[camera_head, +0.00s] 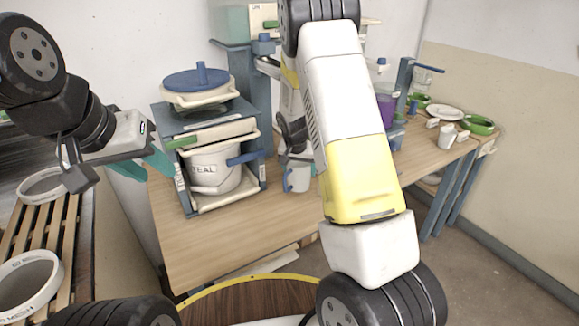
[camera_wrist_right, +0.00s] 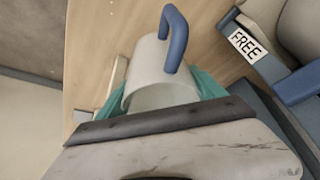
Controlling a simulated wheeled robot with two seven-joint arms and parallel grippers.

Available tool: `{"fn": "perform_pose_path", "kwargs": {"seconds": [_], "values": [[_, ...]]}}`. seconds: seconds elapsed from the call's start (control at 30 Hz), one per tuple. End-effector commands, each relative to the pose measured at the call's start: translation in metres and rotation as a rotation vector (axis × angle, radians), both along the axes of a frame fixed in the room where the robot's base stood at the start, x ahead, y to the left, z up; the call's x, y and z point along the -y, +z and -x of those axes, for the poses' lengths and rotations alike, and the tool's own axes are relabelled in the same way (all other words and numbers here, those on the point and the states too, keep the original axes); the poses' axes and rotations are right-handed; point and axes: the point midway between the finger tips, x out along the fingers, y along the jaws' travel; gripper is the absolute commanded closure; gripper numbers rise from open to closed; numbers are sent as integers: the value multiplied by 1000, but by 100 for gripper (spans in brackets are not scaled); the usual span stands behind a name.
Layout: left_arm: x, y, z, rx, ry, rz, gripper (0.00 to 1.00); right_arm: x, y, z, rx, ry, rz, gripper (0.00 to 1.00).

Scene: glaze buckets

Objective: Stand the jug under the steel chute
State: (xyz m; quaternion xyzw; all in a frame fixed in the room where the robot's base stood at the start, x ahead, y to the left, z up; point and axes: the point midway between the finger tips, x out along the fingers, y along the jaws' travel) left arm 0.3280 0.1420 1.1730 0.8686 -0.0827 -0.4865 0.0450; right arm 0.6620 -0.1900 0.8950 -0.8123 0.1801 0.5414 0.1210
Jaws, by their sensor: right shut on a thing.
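The jug (camera_wrist_right: 158,75), pale and translucent with a blue handle, is between the teal fingers of my right gripper (camera_wrist_right: 163,92) in the right wrist view. The gripper is shut on it. In the head view the jug (camera_head: 298,180) shows small beside the bucket stand, partly hidden by my right arm. I cannot clearly pick out the steel chute; my arm covers much of that area. My left gripper (camera_head: 150,165) is at the left, in front of the stand, with its teal fingers apart and nothing seen between them.
A blue stand (camera_head: 262,172) holds a white bucket marked TEAL (camera_head: 215,170); a blue-lidded pot (camera_head: 200,85) sits on top. A FREE label (camera_wrist_right: 246,45) is close to the jug. Green dishes (camera_head: 478,124) and a white cup (camera_head: 447,135) stand at right. The table front (camera_head: 225,245) is clear.

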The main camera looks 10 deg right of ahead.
Motion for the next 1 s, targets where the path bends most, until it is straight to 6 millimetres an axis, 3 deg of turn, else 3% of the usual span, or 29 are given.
{"fn": "perform_pose_path", "kwargs": {"seconds": [0.2,0.57,0.6,1.0], "values": [[0,0,0,0,0,0,64,0,-34,2,-5,1,2,64],[0,0,0,0,0,0,64,-1,-38,2,-2,1,0,64],[0,0,0,0,0,0,64,-1,-37,2,-2,1,0,14],[0,0,0,0,0,0,64,-1,-32,3,-1,0,0,12]]}}
